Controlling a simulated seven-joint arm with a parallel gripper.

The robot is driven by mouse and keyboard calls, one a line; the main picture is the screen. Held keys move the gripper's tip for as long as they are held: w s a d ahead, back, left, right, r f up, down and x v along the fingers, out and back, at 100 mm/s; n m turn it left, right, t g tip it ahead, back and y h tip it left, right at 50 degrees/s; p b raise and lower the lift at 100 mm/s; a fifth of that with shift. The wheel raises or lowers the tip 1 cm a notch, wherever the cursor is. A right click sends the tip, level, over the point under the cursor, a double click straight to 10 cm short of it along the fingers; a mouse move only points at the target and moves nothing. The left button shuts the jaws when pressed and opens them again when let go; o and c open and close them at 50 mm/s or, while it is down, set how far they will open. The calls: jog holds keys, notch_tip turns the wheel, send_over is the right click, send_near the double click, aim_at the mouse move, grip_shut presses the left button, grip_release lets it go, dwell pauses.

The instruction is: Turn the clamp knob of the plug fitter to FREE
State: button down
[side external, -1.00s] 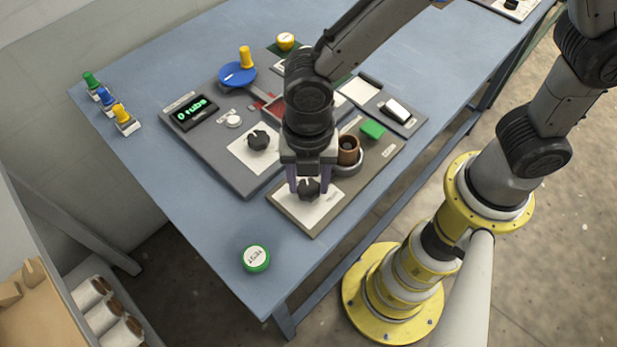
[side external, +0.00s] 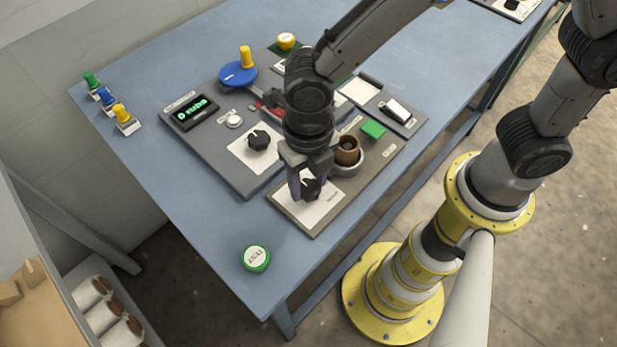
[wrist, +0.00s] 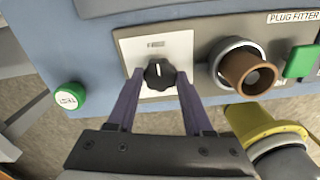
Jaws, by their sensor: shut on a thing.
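The clamp knob (wrist: 159,74) is black with a pale pointer line and sits on a white plate at one end of the plug fitter (wrist: 203,39). In the wrist view its pointer aims up the picture, towards small lettering I cannot read. My gripper (wrist: 158,85) is shut on the knob, with a purple finger on each side. In the side external view the knob (side external: 311,187) is partly covered by my gripper (side external: 306,190). A brown tube (wrist: 248,74) stands in a grey ring socket beside the plate; it shows in the side external view too (side external: 347,151).
Another panel has a second black knob (side external: 259,140), a blue crank wheel (side external: 237,74) with a yellow handle and a green-lit display (side external: 194,113). A green block (side external: 373,129) lies near the socket. A green TEST button (side external: 256,258) sits towards the clear front table corner.

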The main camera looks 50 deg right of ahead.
aim_at(308, 187)
jog(key=shift+r, duration=0.1)
dwell(0.3)
jog(key=shift+c, duration=1.5)
grip_release()
notch_tip(308, 187, up, 14)
